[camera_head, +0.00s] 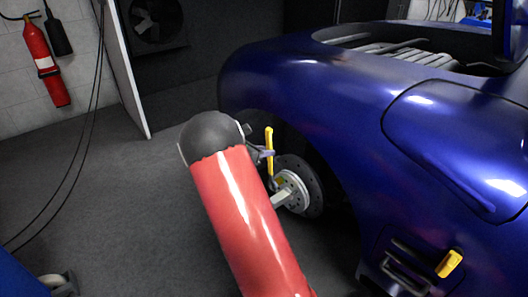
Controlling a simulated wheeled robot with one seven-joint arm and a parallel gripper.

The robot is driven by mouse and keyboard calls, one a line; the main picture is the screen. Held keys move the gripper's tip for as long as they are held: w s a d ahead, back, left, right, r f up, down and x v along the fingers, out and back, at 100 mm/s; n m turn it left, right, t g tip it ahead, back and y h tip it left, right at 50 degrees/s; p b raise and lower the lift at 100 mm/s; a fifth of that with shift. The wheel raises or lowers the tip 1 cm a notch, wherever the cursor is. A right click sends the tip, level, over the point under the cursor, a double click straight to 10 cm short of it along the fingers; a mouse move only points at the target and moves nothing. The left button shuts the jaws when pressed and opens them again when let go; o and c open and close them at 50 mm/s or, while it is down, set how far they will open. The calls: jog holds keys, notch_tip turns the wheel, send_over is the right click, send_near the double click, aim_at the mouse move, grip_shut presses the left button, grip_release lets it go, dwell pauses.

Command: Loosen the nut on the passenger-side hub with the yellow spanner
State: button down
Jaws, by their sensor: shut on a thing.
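The yellow spanner (269,146) is upright in front of the hub, its lower part reaching down to the hub's face. My gripper (265,153) is shut on the spanner's shaft and is partly hidden behind my red arm. The hub (292,189) with its brake disc (314,188) shows in the wheel arch of the blue car. The nut is too small and covered to make out. I cannot tell whether the spanner's lower end sits on it.
The blue car's bodywork (300,85) hangs over and around the hub. A yellow object (449,263) rests on the car's side at the lower right. A fire extinguisher (44,60) hangs on the left wall. The floor (110,200) left of my arm is mostly clear.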

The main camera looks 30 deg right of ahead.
jog(key=shift+w+d, duration=0.2)
jog(key=shift+d, duration=1.25)
jog(key=shift+w+r+p, duration=0.1)
jog(key=shift+p, duration=0.25)
jog(key=shift+w+r+p, duration=0.1)
jog(key=shift+w+p, duration=0.2)
jog(key=shift+p, duration=0.25)
jog(key=shift+w+a+f+n+g+p, duration=0.1)
jog(key=shift+w+f+n+g+p, duration=0.15)
jog(key=shift+w, duration=0.2)
jog(key=shift+w+a+f+n+g+p, duration=0.1)
jog(key=shift+w+f+n+g+p, duration=0.15)
jog(key=shift+w, duration=0.15)
jog(key=shift+w+a+n, duration=0.1)
jog(key=shift+w+n, duration=0.3)
jog(key=shift+w, duration=0.15)
jog(key=shift+f, duration=0.1)
jog(key=shift+w+a+f+n+g+h, duration=0.1)
jog(key=shift+w+f+n+g, duration=0.2)
jog(key=shift+w, duration=0.3)
jog(key=shift+w+a+f+n+g+h, duration=0.1)
jog(key=shift+w+f+n+g, duration=0.15)
jog(key=shift+w, duration=0.3)
jog(key=shift+w+a+f+n+g+h, duration=0.1)
jog(key=shift+w+f+n+g, duration=0.1)
jog(key=shift+w+n, duration=0.3)
jog(key=shift+w, duration=0.1)
